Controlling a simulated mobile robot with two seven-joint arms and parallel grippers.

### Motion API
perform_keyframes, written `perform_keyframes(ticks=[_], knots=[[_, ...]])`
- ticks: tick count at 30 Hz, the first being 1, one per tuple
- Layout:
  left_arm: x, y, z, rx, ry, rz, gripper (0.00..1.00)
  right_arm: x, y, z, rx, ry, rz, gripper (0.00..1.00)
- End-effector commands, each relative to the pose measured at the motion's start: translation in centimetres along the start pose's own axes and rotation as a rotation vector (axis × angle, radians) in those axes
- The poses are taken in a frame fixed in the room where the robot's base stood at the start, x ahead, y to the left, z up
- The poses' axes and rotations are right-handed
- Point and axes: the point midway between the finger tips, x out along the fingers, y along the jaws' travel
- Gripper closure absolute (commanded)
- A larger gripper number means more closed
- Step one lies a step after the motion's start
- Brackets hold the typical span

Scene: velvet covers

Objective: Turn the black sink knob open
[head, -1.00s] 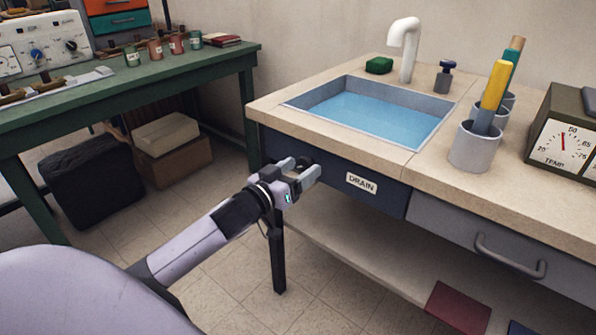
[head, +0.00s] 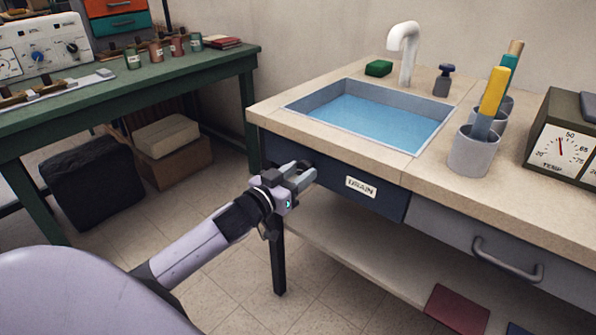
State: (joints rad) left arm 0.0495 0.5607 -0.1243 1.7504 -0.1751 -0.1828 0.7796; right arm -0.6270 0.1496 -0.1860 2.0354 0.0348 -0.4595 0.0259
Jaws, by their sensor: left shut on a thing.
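The sink (head: 437,135) is set in a beige counter and holds blue water. Below it is a dark blue front panel (head: 391,196) with a white label reading DRAIN (head: 360,187). My left gripper (head: 308,172) is at this panel, left of the label, shut on the black knob (head: 304,163). Only a small dark part of the knob shows; the fingers hide most of it, so its turn angle cannot be told. My right gripper is not in view.
A white faucet (head: 404,45), green sponge (head: 378,68) and dark bottle (head: 444,80) stand behind the sink. A grey cup (head: 473,152) with tools and a temperature gauge (head: 560,143) are at right. A drawer handle (head: 508,266) juts out below. A green workbench (head: 200,65) stands at left.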

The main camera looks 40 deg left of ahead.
Motion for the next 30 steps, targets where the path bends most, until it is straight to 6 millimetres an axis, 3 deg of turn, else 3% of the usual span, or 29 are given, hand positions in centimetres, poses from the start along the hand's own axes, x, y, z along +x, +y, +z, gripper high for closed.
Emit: perform_keyframes(ticks=[12, 30], knots=[[0.0, 0.0, -0.3, 0.371, 0.001, 0.001, 0.89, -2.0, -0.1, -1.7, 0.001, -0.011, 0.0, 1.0], [0.0, -0.1, -0.2, 0.943, 0.002, 0.001, 0.89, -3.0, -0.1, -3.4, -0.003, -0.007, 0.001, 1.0]])
